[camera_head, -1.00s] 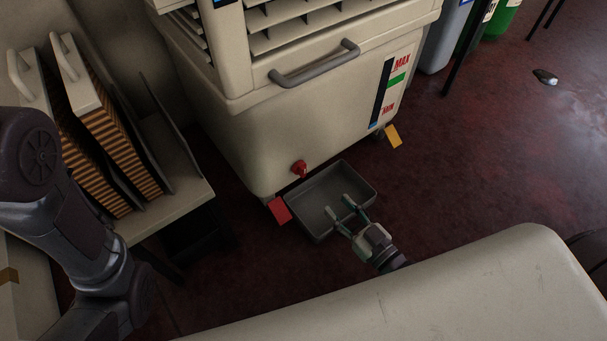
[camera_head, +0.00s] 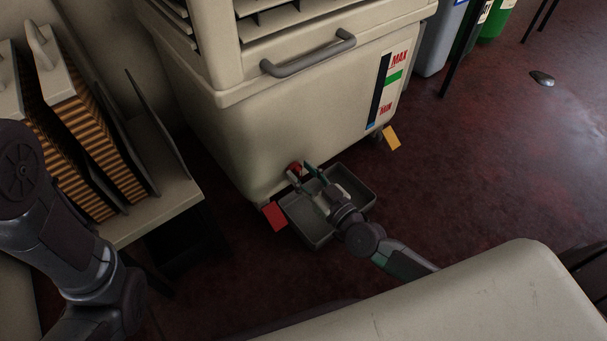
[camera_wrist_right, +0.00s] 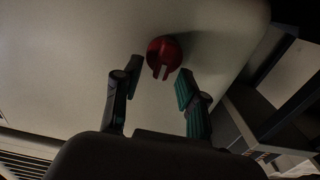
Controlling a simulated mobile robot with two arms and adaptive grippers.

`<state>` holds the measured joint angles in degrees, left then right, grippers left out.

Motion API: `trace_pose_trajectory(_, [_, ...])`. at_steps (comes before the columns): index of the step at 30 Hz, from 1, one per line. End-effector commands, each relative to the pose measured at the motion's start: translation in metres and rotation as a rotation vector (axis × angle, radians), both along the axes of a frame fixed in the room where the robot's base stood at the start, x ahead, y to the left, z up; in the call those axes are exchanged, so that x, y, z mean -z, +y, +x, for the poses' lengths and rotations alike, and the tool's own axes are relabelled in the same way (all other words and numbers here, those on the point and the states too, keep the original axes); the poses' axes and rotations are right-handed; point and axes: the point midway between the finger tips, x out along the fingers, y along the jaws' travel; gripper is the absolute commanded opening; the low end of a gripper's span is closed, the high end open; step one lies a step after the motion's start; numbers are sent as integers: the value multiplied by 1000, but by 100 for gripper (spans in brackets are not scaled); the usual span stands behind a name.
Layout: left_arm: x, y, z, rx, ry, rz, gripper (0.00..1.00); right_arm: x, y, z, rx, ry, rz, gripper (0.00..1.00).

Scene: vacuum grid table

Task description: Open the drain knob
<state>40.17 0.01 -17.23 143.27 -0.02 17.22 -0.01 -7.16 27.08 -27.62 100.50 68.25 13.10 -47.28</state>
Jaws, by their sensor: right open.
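The drain knob (camera_head: 295,167) is small and red, low on the front of the beige tank (camera_head: 290,125). In the right wrist view the red knob (camera_wrist_right: 164,57) sits just beyond the fingertips, roughly between their lines. My right gripper (camera_head: 299,176) is open and empty, its fingers pointing at the knob and partly covering it in the head view. In the right wrist view my right gripper (camera_wrist_right: 159,79) has its two fingers well apart, with no clear contact on the knob. My left arm shows at the left edge, but its gripper is out of frame.
A grey tray (camera_head: 312,232) lies on the floor below the knob, under my right gripper. A red tag (camera_head: 274,215) and a yellow tag (camera_head: 391,138) are near the tank's bottom corners. A shelf with striped frames (camera_head: 95,140) stands at left. Open floor lies at right.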

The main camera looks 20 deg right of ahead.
Motion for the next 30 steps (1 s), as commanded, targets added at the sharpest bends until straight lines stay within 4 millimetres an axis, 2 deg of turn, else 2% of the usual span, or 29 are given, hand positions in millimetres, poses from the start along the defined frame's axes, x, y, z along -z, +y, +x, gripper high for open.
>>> trace_pose_trajectory(2, [0,0,0,0,0,0,53,0,0,0,0,0,0,42])
trace_pose_trajectory(10, [0,0,0,0,1,0,53,0,0,-1,0,1,1,0])
trace_pose_trajectory(20, [-1,0,0,0,1,0,53,0,0,0,0,8,18,0])
trace_pose_trajectory(30, [-7,0,1,0,2,0,53,0,-3,0,-1,71,187,0])
